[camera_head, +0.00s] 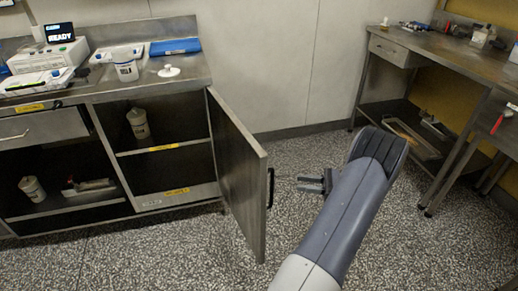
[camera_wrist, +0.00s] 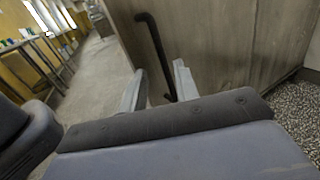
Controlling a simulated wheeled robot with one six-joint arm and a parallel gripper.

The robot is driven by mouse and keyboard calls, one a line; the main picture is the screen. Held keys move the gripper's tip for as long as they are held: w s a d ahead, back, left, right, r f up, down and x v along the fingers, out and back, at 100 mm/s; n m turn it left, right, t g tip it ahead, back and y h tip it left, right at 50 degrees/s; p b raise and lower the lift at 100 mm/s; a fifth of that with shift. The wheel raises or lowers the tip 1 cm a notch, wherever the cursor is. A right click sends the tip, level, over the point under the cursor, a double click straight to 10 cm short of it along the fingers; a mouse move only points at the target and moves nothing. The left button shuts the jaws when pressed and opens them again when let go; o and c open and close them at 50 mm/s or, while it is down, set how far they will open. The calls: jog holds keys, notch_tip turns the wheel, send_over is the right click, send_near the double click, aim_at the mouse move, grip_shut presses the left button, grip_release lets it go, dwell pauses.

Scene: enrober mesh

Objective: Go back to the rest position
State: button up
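My gripper (camera_head: 301,183) is at the end of my arm, in front of the open cabinet door (camera_head: 238,170) in the head view. Its two fingers point left at the door's black handle (camera_head: 270,188), with a small gap between fingertips and handle. In the wrist view my gripper (camera_wrist: 158,82) has its fingers spread apart, with nothing held. The black handle (camera_wrist: 153,45) shows beyond and between them, on the door's face (camera_wrist: 225,45). The door stands swung out from the cabinet.
The open cabinet shelf holds a bottle (camera_head: 138,123). A steel table (camera_head: 425,42) stands at right.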

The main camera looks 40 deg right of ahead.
jog(key=b+x, duration=0.1)
jog(key=x, duration=0.9)
jog(key=shift+w+a, duration=0.25)
jog(key=shift+a, duration=0.1)
jog(key=shift+r, duration=0.1)
